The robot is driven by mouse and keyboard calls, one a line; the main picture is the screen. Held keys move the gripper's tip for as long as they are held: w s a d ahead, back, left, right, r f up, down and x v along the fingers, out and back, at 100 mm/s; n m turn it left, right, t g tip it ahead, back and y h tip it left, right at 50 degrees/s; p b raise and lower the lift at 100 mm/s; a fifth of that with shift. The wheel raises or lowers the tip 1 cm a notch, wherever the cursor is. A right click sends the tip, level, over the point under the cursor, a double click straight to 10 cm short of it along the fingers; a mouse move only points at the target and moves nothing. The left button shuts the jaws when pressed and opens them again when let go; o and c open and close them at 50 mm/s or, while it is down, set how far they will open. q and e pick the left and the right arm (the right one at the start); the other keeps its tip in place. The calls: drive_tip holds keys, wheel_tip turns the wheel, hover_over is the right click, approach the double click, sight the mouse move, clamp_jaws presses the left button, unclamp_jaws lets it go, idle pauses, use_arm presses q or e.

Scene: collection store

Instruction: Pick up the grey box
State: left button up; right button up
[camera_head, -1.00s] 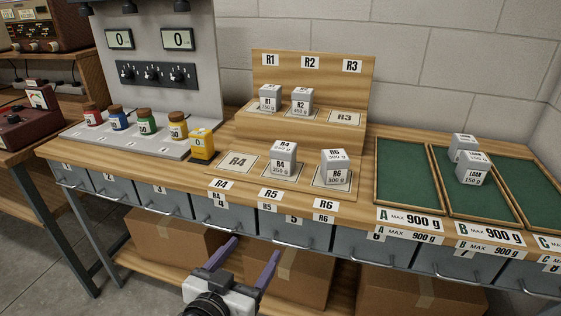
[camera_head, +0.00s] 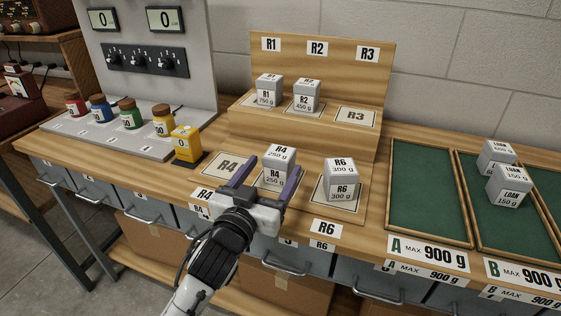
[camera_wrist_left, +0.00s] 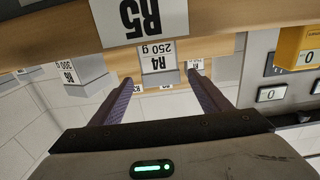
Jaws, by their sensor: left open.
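Several grey boxes with white labels are in view. The grey box labelled R4 250 g (camera_head: 281,156) stands on the pad in the R5 place of the front shelf. My left gripper (camera_head: 271,166) is open in front of it, its purple fingers pointing at it from either side. In the left wrist view, which is upside down, the R4 box (camera_wrist_left: 158,54) shows between and beyond the fingertips (camera_wrist_left: 160,74). I cannot tell whether the fingers overlap its sides. Another grey box, R6 300 g (camera_head: 341,181), stands to its right. My right gripper is not in view.
Grey boxes R1 (camera_head: 268,89) and R2 (camera_head: 307,96) stand on the raised step. The R4 pad (camera_head: 228,166) is bare. A yellow block (camera_head: 186,144) stands left.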

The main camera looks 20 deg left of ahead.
sight(280, 158)
use_arm(q)
drive_tip(key=w, duration=0.5)
drive_tip(key=shift+w+f, duration=0.35)
drive_tip(key=c, duration=1.2)
drive_tip(key=shift+r, duration=0.15)
drive_tip(key=shift+c, duration=0.6)
